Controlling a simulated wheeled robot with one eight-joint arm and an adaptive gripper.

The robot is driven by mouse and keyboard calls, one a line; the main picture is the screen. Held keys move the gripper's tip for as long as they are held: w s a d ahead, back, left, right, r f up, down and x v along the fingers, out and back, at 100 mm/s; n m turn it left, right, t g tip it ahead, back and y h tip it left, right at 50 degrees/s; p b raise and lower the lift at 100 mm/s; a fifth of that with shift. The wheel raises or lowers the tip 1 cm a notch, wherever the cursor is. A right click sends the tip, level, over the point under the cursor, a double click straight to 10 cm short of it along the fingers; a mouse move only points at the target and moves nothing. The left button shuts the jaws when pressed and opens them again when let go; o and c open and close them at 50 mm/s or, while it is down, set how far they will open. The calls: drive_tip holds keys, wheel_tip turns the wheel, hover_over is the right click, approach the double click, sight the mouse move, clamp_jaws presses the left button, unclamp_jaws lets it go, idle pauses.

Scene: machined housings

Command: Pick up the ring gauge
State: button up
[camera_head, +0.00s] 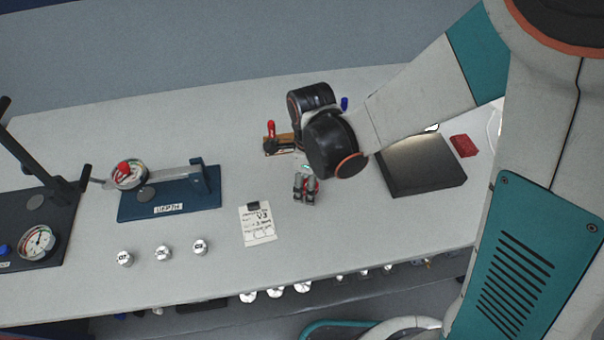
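My gripper (306,190) points down over the middle of the bench, in front of my dark wrist. Its two fingers look close together, and whether they are open or shut on something is unclear. A small red part (317,186) shows at the right side of the fingers, mostly hidden by them. I cannot tell whether it is the ring gauge or part of the gripper. No ring gauge can be made out clearly elsewhere on the bench.
A blue depth-gauge stand (170,203) and a black dial stand (38,243) are at left. Several silver cylinders (163,253) and a clipped note (257,224) lie in front. A red-handled clamp (271,135) stands behind; a dark plate (424,170) and red block (463,146) are right.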

drive_tip(key=c, duration=1.3)
drive_tip(key=shift+o, duration=0.2)
drive_tip(key=shift+r, duration=0.1)
